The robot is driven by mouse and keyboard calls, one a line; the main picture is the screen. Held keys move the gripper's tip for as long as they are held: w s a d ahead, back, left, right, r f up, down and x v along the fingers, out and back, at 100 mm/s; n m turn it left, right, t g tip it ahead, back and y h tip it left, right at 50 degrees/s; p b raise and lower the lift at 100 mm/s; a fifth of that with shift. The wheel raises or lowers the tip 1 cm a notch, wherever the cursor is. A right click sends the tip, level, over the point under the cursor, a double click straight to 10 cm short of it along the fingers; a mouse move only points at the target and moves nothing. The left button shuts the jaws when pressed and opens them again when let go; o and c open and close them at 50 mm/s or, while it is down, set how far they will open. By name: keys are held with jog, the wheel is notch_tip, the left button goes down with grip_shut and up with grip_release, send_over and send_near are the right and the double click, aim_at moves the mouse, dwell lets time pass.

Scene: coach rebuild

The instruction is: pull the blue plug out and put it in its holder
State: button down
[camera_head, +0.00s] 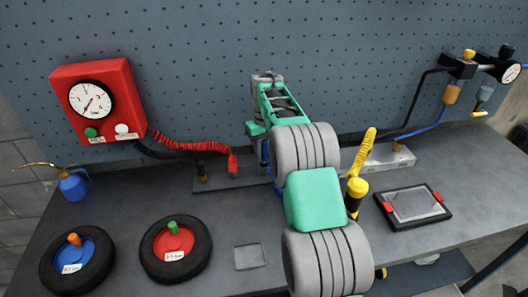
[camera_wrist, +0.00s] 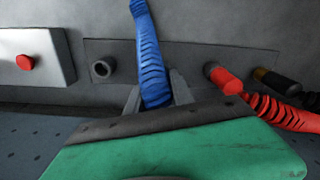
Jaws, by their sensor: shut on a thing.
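In the wrist view my gripper (camera_wrist: 156,95) is shut on the blue plug (camera_wrist: 156,98), with one grey finger on each side. In the head view a bit of blue hose (camera_head: 266,156) shows beside my arm, and the fingers are hidden. I cannot make out the holder.
A red plug (camera_wrist: 224,79) and a black plug (camera_wrist: 275,80) sit right of the blue one. A pale box with a red button (camera_wrist: 25,62) stands left. On the bench are two wheels (camera_head: 175,250), a yellow-handled thing (camera_head: 357,180) and a framed tray (camera_head: 412,204).

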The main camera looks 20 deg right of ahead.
aim_at(264, 146)
jog(key=shift+f+b, duration=0.7)
jog(key=shift+f, duration=0.9)
jog(key=c, duration=1)
grip_release()
jog(key=shift+c, duration=0.2)
notch_tip(264, 146, up, 8)
jog(key=shift+f+b, duration=0.1)
jog(key=shift+b, duration=0.3)
